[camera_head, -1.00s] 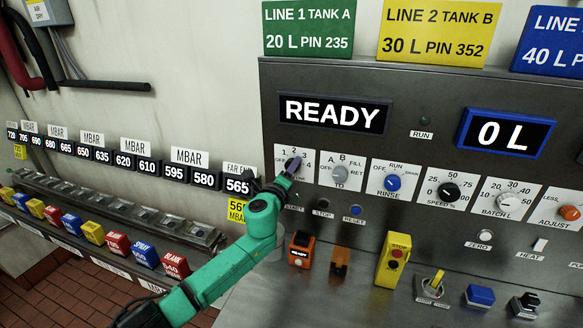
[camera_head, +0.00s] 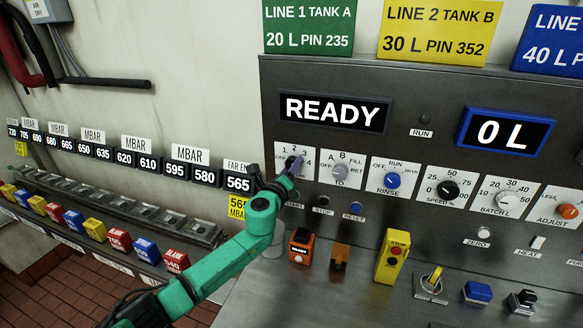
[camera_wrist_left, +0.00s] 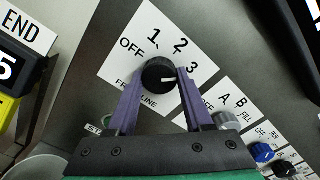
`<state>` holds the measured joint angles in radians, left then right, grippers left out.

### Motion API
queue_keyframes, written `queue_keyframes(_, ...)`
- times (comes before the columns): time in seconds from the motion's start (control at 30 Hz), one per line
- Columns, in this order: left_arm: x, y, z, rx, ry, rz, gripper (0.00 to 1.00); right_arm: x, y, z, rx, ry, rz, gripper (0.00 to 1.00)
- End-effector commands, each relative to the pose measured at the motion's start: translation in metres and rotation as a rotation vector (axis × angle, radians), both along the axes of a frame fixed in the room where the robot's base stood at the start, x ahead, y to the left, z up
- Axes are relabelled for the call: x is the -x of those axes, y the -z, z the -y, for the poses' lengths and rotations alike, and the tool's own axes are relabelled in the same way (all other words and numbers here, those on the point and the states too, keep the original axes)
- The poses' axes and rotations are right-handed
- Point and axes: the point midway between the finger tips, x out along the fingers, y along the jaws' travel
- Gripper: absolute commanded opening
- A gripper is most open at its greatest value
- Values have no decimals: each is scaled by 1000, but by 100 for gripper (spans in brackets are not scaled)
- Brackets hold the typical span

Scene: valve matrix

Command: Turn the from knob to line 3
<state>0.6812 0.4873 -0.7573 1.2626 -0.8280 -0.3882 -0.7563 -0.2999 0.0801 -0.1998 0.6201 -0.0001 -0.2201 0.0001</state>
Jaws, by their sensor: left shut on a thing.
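The from knob (camera_wrist_left: 158,74) is a round black knob with a white pointer mark, on a white plate marked OFF, 1, 2, 3 and "FROM LINE" in the left wrist view. Its pointer points to the right, on the side of the 3; the exact mark is hard to tell. My right gripper is not in view.
The grey to knob (camera_head: 340,172) and blue rinse knob (camera_head: 391,181) sit close to the right. Below stand an orange ready box (camera_head: 302,246) and a yellow stop box (camera_head: 392,256). A READY display (camera_head: 333,112) is above. Coloured blocks line the left ledge.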

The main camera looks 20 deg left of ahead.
Motion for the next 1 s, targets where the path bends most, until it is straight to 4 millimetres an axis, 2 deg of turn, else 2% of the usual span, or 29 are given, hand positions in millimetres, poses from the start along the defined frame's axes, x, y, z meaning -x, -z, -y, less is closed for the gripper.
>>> queue_keyframes(0.03, 1, 6, 1, -2, 4, -9, 59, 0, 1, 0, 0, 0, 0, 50)
queue_keyframes(0.1, 1, 5, 1, -1, 3, -8, 81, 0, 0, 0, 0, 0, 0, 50)
queue_keyframes(0.43, 1, 2, 0, 1, 1, -3, 81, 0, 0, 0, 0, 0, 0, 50)
queue_keyframes(0.57, 11, 2, -1, -1, 1, -2, 81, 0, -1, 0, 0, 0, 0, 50)
queue_keyframes(0.77, 49, 4, -3, -1, 3, -4, 81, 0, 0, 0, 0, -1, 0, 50)
queue_keyframes(1.0, 113, 8, -7, -3, 2, -8, 81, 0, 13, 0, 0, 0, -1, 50)
